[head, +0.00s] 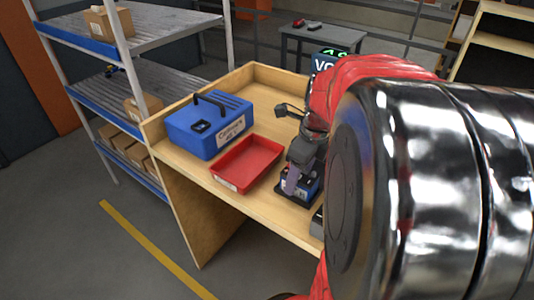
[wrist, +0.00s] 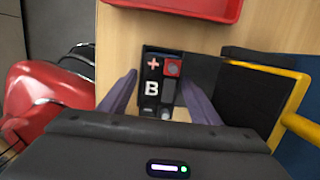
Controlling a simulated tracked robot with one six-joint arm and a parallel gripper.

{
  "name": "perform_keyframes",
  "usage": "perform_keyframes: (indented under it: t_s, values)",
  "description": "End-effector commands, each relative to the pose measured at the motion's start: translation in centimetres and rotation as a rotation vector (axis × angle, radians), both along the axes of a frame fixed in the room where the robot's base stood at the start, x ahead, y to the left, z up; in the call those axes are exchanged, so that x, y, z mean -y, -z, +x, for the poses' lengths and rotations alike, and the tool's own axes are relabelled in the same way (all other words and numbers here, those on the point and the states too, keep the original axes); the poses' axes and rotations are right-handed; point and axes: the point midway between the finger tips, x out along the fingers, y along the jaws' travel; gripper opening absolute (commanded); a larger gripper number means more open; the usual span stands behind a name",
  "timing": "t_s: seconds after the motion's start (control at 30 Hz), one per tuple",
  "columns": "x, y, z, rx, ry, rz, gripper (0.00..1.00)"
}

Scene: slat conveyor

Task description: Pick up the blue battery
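The blue battery (head: 313,188) stands on the wooden workbench (head: 262,211), on a dark base. In the wrist view the battery's dark top (wrist: 152,88) shows a plus sign, a letter B and a red terminal. My gripper (head: 292,182) points down at the battery, and one purple finger covers part of it in the head view. In the wrist view my gripper (wrist: 160,82) is open, with one finger on each side of the battery. Gaps show between the fingers and the battery's top; contact lower down cannot be told.
A red tray (head: 246,164) and a blue box (head: 208,125) with a handle stand left of the battery. A yellow-edged dark object (wrist: 250,95) lies right of it in the wrist view. Shelves (head: 125,80) with cartons stand at left. My arm hides the bench's right side.

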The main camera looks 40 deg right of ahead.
Motion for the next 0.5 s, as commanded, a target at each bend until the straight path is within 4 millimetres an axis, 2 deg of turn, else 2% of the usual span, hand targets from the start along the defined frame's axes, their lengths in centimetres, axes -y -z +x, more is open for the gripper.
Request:
perform_keyframes:
  t_s: [0.07,0.5]
  values:
    - [0.0,-0.01,0.0,0.0,0.0,0.0,0.51]
    - [0.0,-0.01,0.0,0.0,0.0,0.0,0.2]
